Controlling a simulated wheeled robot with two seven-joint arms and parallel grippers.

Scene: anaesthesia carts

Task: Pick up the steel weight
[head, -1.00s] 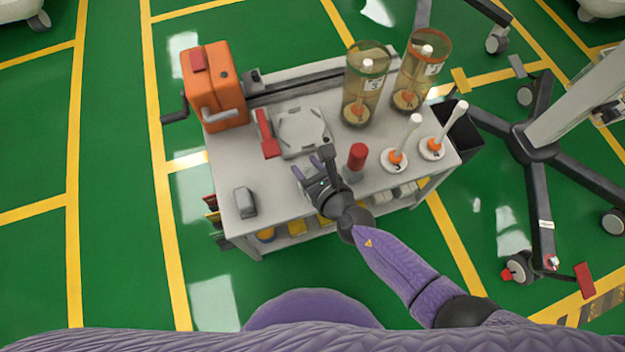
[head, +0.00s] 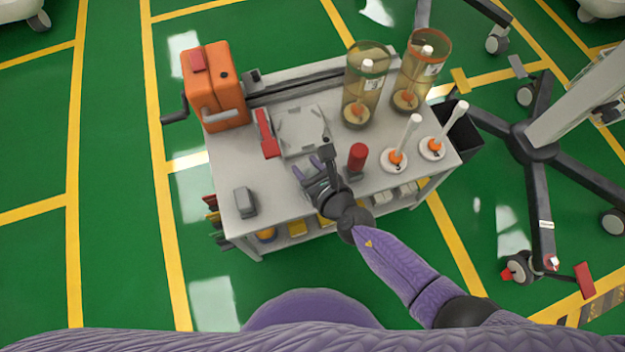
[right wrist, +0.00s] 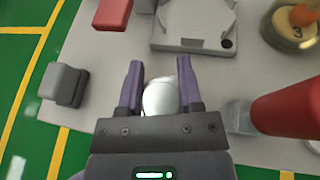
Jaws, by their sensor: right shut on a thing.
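The steel weight (right wrist: 160,97) is a shiny, rounded silver piece in the right wrist view, between the two purple fingers of my right gripper (right wrist: 160,85). The fingers are shut on it, one on each side. Its lower part in that view is hidden by the gripper body. In the head view my right gripper (head: 309,168) is low over the front part of the cart top, and the weight is mostly hidden there. I cannot tell whether the weight still touches the surface. My left gripper is not in view.
On the cart top (head: 280,190), a red-handled tool (head: 357,158) stands close right of the gripper. A grey block (head: 245,203) lies left, a square grey device (head: 302,131) behind. Amber cylinders (head: 363,88), white-stemmed pieces (head: 396,158) and an orange cranked box (head: 214,88) stand around.

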